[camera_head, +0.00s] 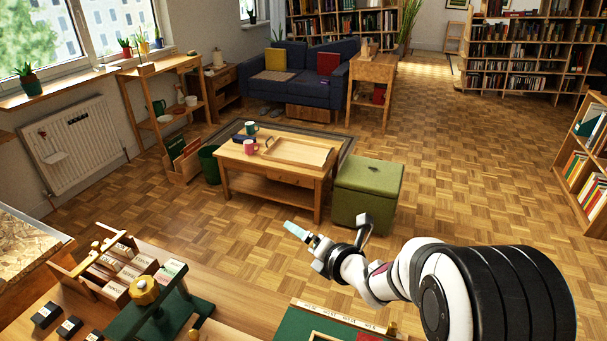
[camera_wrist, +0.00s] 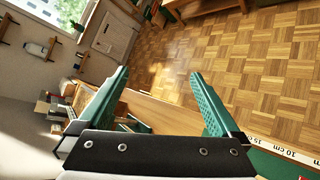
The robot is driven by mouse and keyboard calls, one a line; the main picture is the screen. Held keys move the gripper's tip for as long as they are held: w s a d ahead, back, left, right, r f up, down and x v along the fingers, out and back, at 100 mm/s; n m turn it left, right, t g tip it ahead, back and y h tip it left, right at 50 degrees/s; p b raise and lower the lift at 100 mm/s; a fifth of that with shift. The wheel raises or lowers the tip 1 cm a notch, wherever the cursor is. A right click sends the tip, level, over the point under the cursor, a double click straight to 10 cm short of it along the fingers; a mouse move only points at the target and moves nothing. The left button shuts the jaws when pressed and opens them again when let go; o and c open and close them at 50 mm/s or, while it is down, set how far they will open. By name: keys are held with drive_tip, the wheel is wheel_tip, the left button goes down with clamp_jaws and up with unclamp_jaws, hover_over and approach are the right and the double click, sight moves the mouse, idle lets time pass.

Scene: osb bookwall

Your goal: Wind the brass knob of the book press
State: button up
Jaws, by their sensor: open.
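The book press (camera_head: 160,310) is a dark green frame on the wooden bench at the lower left of the head view. My gripper (camera_head: 297,232) is held up in the air to the right of the press, well apart from the knob. In the wrist view its two green fingers (camera_wrist: 163,95) are spread wide with nothing between them. I cannot make out the knob in the wrist view.
A wooden rack (camera_head: 105,262) with labelled blocks stands left of the press, with small black blocks (camera_head: 70,326) in front. A green mat (camera_head: 310,327) with a ruler lies to the right. Bare bench (camera_head: 235,302) shows between press and mat.

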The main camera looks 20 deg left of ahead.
drive_tip(key=s+a+f+n+g+y, duration=0.35)
drive_tip(key=s+a+n, duration=0.25)
drive_tip(key=a+n, duration=0.25)
drive_tip(key=n+g+y, duration=0.4)
drive_tip(key=n+g, duration=0.5)
drive_tip(key=n, duration=0.4)
approach(157, 287)
drive_tip(key=shift+m, duration=0.35)
drive_tip(key=x, duration=0.8)
drive_tip(key=s+x, duration=0.1)
drive_tip(key=x, duration=0.3)
drive_tip(key=shift+a, duration=0.15)
drive_tip(key=shift+c, duration=0.2)
drive_tip(key=c, duration=1.3)
drive_tip(key=n+g+h, duration=0.1)
drive_tip(key=n+g, duration=0.1)
drive_tip(key=g, duration=0.1)
drive_tip(key=shift+w+n+g, duration=0.15)
drive_tip(key=shift+n+g, duration=0.1)
drive_tip(key=shift+n, duration=0.05)
drive_tip(key=shift+n+g+h, duration=1.05)
drive_tip(key=shift+n+g, duration=0.05)
drive_tip(key=shift+g, duration=0.4)
